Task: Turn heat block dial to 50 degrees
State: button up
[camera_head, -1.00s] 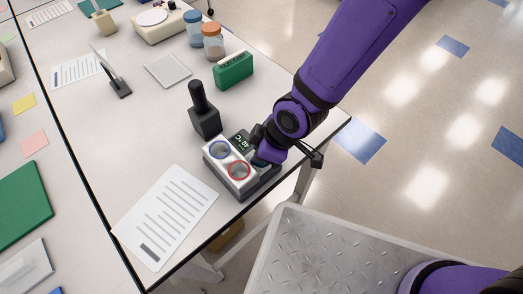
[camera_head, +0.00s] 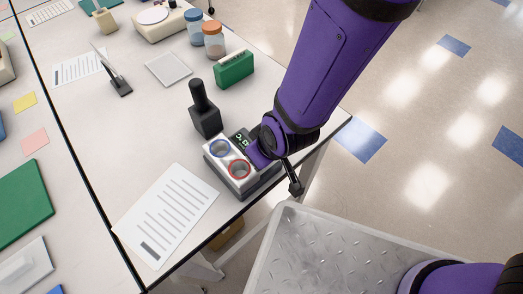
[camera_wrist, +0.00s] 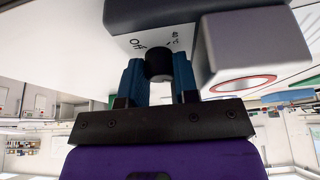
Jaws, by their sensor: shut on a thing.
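The heat block (camera_head: 212,163) is a pale metal unit on a dark base near the table's right edge, with a blue-ringed well and a red-ringed well on top. Its small display (camera_head: 241,139) shows green digits that I cannot read clearly. In the wrist view the dial (camera_wrist: 159,62) is a short black knob on the block's pale marked panel. My gripper (camera_wrist: 159,70) is shut on the dial, one blue finger on each side. In the head view my wrist covers the dial and most of the gripper.
A black upright device (camera_head: 205,112) stands close behind the heat block. A printed sheet (camera_head: 166,215) lies in front at left. A green box (camera_head: 234,69) and two jars (camera_head: 213,42) stand farther back. The table edge is close at right.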

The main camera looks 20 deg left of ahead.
dwell(0.4)
jog(key=o, duration=0.9)
